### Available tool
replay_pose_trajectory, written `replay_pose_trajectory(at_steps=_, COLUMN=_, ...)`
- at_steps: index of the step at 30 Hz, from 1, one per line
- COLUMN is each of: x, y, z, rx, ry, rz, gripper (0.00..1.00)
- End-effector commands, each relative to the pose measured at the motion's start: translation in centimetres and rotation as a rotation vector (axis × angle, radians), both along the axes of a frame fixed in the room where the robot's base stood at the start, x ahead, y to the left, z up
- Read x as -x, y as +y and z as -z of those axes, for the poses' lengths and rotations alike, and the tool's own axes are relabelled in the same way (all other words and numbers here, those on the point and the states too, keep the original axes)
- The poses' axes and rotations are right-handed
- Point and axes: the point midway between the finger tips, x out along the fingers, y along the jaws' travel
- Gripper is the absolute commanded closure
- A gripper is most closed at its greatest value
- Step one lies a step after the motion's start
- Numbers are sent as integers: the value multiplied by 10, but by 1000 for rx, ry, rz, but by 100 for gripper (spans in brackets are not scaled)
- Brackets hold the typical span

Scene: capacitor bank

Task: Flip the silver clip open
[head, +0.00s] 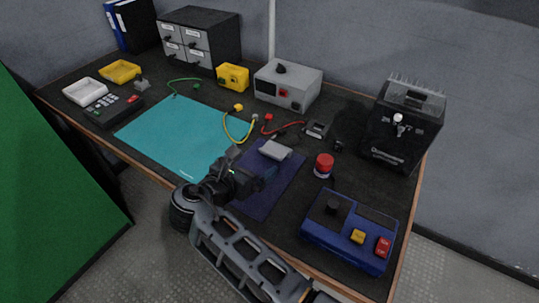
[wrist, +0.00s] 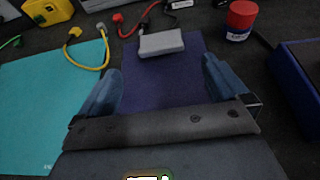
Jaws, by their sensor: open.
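A flat silver-grey block-like piece (head: 275,149) lies at the far edge of the dark blue mat (head: 262,200). It also shows in the wrist view (wrist: 161,43), ahead of my jaws. A smaller silver piece (head: 316,129) with a dark middle lies farther right on the black table top; its edge shows in the wrist view (wrist: 180,4). I cannot tell for sure which is the silver clip. My gripper (head: 252,170) is over the blue mat, short of the grey piece. Its two blue fingers (wrist: 161,68) are wide apart, with nothing between them.
A teal mat (head: 187,135) lies left, with yellow (head: 240,133) and red (head: 285,127) leads behind. A red-topped cylinder (head: 324,165) and a blue control box (head: 350,231) stand right. A grey box (head: 287,85) and black unit (head: 403,122) stand at the back.

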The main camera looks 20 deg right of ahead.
Motion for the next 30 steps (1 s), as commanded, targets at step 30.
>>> replay_pose_trajectory(at_steps=30, x=-37, y=-52, z=26, rx=-1, ry=0, rz=0, gripper=17)
